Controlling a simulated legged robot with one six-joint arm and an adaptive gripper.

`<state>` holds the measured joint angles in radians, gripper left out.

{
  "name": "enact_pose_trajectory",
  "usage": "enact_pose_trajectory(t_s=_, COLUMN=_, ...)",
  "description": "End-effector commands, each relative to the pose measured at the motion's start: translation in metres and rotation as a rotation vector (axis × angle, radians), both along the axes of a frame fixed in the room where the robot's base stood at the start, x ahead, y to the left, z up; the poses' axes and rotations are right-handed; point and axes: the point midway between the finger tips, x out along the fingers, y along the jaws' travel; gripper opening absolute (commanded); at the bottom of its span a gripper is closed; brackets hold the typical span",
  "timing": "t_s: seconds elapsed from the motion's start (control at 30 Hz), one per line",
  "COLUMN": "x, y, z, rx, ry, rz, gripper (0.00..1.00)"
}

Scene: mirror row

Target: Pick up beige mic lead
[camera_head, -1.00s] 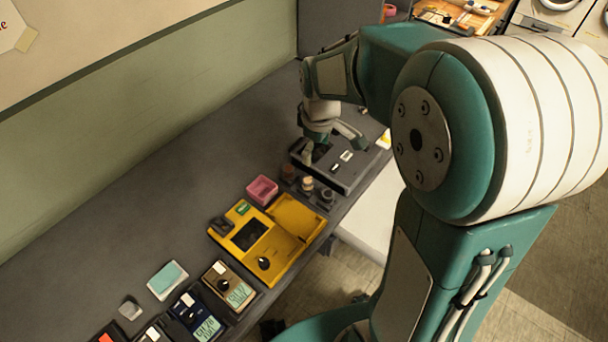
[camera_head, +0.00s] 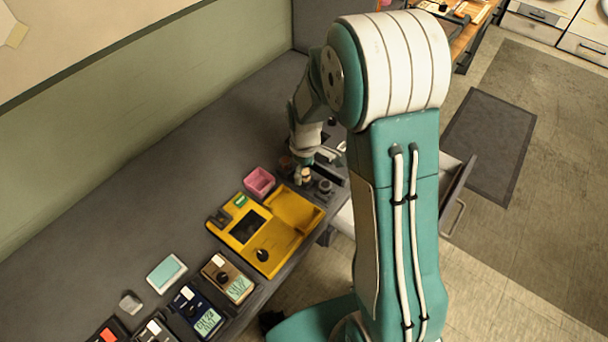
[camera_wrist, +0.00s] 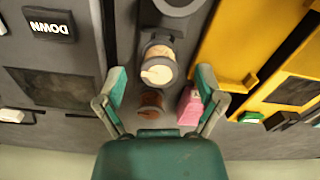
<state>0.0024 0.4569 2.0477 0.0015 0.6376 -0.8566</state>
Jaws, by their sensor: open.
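The beige mic lead (camera_wrist: 158,60) appears as a small round coil with a pale top in the wrist view, just beyond and between my fingertips. It also shows in the head view (camera_head: 306,175), beneath my gripper and partly hidden. My gripper (camera_wrist: 162,76) is open and empty, with its two fingers spread on either side. In the head view my gripper (camera_head: 315,165) hangs over the row of small coils. A brown coil (camera_wrist: 152,103) sits between the fingers in the picture, and a grey coil (camera_wrist: 180,4) lies on the far side of the beige one.
A pink bin (camera_head: 259,182) stands beside the coils, close to one finger in the wrist view. A yellow device (camera_head: 232,236) lies to the left. An open drawer (camera_head: 457,195) juts out at right.

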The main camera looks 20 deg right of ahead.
Motion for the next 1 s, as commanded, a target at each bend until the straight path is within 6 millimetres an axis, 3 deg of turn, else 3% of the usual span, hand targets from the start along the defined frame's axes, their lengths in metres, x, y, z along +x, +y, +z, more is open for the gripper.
enact_pose_trajectory(t_s=0.13, x=-0.0002, y=0.0004, z=-0.0154, rx=-0.001, ry=0.001, rz=-0.001, gripper=0.87)
enact_pose_trajectory(t_s=0.37, x=0.0001, y=0.0008, z=-0.0170, rx=-0.001, ry=-0.002, rz=-0.001, gripper=0.87)
enact_pose_trajectory(t_s=0.4, x=0.0001, y=0.0008, z=-0.0169, rx=-0.001, ry=-0.002, rz=-0.001, gripper=0.79)
enact_pose_trajectory(t_s=0.53, x=0.0001, y=0.0007, z=-0.0168, rx=-0.001, ry=-0.002, rz=-0.001, gripper=0.21)
enact_pose_trajectory(t_s=0.57, x=0.0001, y=0.0007, z=-0.0168, rx=-0.001, ry=-0.002, rz=-0.001, gripper=0.12)
enact_pose_trajectory(t_s=1.0, x=0.0003, y=0.0005, z=-0.0144, rx=-0.001, ry=-0.001, rz=-0.001, gripper=0.10)
